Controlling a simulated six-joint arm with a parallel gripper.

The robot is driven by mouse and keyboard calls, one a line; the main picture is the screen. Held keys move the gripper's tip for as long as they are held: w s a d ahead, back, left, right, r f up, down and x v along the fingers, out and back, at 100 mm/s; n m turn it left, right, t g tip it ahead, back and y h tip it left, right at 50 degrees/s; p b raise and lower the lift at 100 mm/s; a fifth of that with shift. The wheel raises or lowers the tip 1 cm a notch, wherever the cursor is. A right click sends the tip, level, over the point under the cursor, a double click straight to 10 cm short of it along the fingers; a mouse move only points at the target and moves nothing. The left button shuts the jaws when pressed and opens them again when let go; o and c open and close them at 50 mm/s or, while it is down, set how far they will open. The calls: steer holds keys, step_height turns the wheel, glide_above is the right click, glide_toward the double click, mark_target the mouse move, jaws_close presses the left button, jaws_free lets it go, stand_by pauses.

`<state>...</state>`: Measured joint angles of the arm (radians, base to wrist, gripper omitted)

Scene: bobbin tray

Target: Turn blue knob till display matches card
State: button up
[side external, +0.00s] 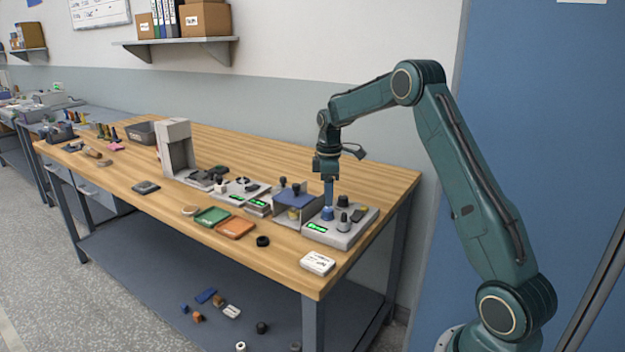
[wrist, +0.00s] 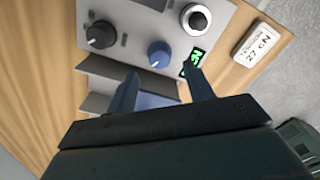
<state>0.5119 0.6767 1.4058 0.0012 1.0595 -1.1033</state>
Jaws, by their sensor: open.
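The blue knob (side external: 327,213) stands on a light grey control box (side external: 345,236) near the bench's right end. It also shows in the wrist view (wrist: 159,54). My gripper (side external: 328,204) points down just above the knob. In the wrist view my gripper (wrist: 162,70) is open and empty, with its fingertips apart and the knob beyond the gap between them. The green-lit display (wrist: 193,62) is partly covered by the right finger, so its reading is unclear. The white card (wrist: 258,45) reads "27 cN"; it lies on the bench in front of the box (side external: 318,262).
A black knob (wrist: 101,35) and a silver-rimmed knob (wrist: 196,18) stand beside the blue one. A grey bracket with a blue top (side external: 296,199) stands close left of the box. Green (side external: 212,217) and orange (side external: 236,228) trays and a black ring (side external: 263,241) lie further left.

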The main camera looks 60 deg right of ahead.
mark_target(328, 209)
steer(key=shift+f, duration=2.7)
steer(key=shift+c, duration=0.4)
steer(key=c, duration=0.9)
